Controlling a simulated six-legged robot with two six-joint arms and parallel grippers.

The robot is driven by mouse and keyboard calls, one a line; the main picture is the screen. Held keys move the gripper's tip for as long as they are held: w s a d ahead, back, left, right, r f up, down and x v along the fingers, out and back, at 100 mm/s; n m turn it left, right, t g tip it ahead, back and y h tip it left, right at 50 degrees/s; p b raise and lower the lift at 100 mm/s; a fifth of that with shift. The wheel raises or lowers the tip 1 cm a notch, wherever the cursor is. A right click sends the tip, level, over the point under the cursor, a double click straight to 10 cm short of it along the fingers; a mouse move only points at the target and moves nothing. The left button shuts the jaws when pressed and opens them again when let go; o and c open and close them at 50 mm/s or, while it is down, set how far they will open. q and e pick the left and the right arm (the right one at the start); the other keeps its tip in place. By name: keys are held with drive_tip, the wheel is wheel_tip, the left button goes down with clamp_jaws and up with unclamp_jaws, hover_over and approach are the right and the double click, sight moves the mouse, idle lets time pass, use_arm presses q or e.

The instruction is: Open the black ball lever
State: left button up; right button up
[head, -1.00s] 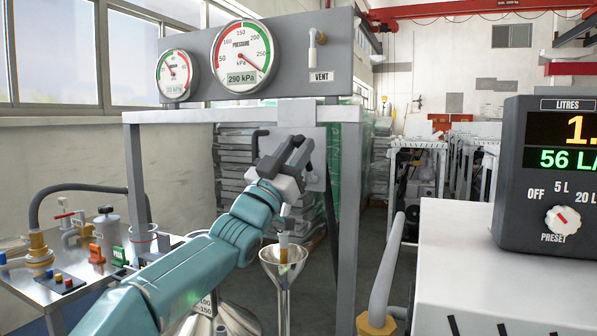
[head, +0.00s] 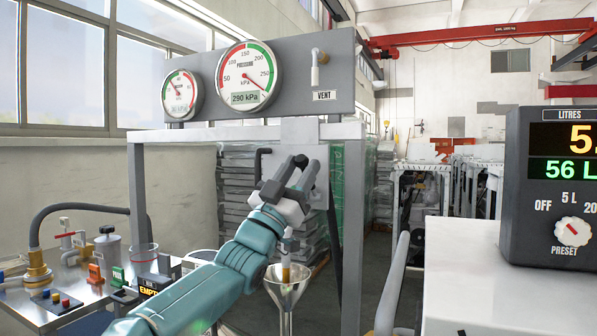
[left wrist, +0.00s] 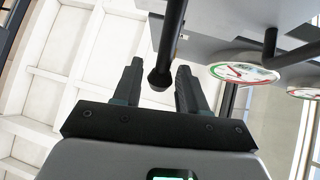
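In the left wrist view a black rod with a ball end, the black ball lever (left wrist: 159,79), hangs between the two fingers of my left gripper (left wrist: 158,88). Gaps show on both sides of the ball, so the gripper is open around it without a visible grip. In the head view my left gripper (head: 292,177) is in front of the grey plate of the dispenser frame. My right gripper is in neither view.
Two gauges, the larger one (head: 245,78), sit on the grey panel (head: 300,95) above. A side tray (head: 85,290) with fittings and buttons is at the left. A black LITRES display (head: 550,190) stands on a white cabinet (head: 470,290) at the right.

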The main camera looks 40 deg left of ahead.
use_arm(q)
drive_tip(key=b+v, duration=0.5)
drive_tip(key=v, duration=1.1)
drive_tip(key=shift+s, duration=0.2)
drive_tip(key=shift+s+a+f, duration=0.1)
